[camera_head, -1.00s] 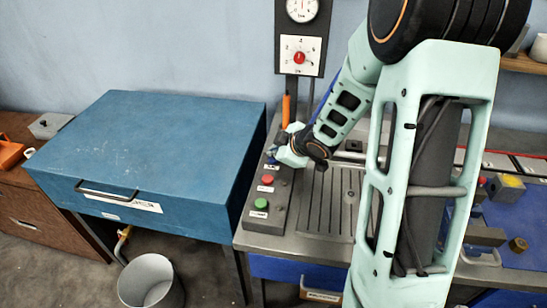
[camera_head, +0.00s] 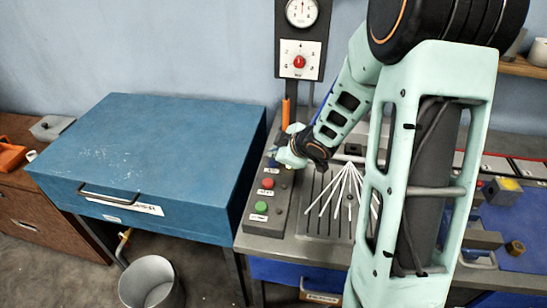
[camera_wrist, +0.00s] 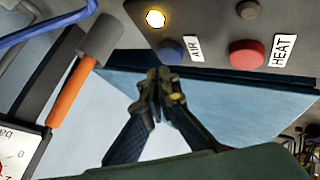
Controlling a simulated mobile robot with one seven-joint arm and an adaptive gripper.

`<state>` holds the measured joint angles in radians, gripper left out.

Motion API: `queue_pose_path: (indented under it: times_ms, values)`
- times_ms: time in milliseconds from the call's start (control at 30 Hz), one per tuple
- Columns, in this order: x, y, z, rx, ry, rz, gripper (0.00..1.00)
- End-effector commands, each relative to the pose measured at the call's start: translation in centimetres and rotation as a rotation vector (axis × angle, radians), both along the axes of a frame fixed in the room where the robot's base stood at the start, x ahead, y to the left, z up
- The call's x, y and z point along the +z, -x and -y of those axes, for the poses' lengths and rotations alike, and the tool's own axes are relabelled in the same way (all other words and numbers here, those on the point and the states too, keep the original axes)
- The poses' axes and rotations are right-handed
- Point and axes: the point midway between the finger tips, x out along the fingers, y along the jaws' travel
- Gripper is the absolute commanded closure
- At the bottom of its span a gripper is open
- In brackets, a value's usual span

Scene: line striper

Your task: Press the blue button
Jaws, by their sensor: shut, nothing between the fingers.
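The blue button (camera_wrist: 172,50), labelled AIR, shows in the wrist view on the grey control panel (camera_wrist: 206,20), beside the red button (camera_wrist: 247,53) labelled HEAT. My gripper (camera_wrist: 160,78) is shut and empty, its tips close to the blue button in the picture; I cannot tell whether they touch it. In the head view my gripper (camera_head: 279,150) is over the far end of the control box (camera_head: 258,224), and I cannot make out the blue button there. The red button (camera_head: 267,183) and green button (camera_head: 261,206) are nearer the front.
White streaks (camera_head: 343,190) fan out over the grooved plate right of the control box. A round lamp (camera_wrist: 155,18) glows on the panel. A blue case (camera_head: 150,160) stands left. An orange-handled hammer (camera_wrist: 75,85) is near my gripper. A gauge (camera_head: 302,12) is behind.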

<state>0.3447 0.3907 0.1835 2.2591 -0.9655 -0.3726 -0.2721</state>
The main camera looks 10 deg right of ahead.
Motion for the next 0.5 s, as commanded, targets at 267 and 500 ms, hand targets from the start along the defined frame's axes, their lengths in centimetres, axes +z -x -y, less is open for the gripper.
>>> queue_pose_path:
  times_ms: [267,500]
  values:
    - [0.1,0.0,0.0,0.000,0.000,0.000,1.00]
    - [1.6,0.0,0.0,0.000,0.000,0.000,1.00]
